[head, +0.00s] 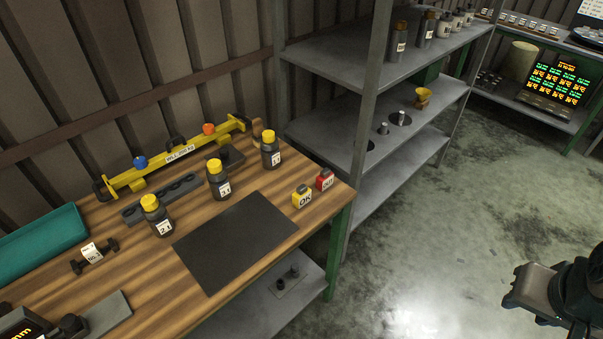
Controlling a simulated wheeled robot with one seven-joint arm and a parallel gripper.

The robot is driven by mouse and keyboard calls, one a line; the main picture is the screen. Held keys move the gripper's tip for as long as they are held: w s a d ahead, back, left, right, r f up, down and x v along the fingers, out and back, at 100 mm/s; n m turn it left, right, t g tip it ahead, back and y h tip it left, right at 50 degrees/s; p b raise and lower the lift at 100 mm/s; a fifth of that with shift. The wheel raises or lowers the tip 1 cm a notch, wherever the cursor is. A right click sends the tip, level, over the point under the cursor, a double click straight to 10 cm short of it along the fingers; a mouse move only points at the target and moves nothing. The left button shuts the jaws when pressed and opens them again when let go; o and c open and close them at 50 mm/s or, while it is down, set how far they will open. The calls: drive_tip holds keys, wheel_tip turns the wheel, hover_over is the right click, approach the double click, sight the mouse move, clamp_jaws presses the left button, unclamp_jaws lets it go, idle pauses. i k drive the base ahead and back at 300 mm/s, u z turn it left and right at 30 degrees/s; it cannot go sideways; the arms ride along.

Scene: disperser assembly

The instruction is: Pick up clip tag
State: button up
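Two small tags stand at the right end of the wooden bench: a yellow tag (303,198) marked OK and a red tag (325,180) with lettering I cannot read surely. I cannot tell whether either is the clip tag. My gripper (522,290) shows at the lower right edge, dark and partly cut off, over the floor. It is far from the bench and touches nothing there. Its fingers are not clear enough to tell open from shut.
Several dark bottles with yellow caps (219,180) stand behind a black mat (236,240). A yellow rail (180,155) lies along the wall. A teal tray (42,245) is at left. A grey shelf (330,68) stands right of the bench. The floor (430,240) is open.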

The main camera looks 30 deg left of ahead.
sight(303, 196)
drive_tip(key=u, duration=0.8)
drive_tip(key=i, duration=0.85)
drive_tip(key=u, duration=1.05)
drive_tip(key=i, duration=0.15)
drive_tip(key=u, duration=0.15)
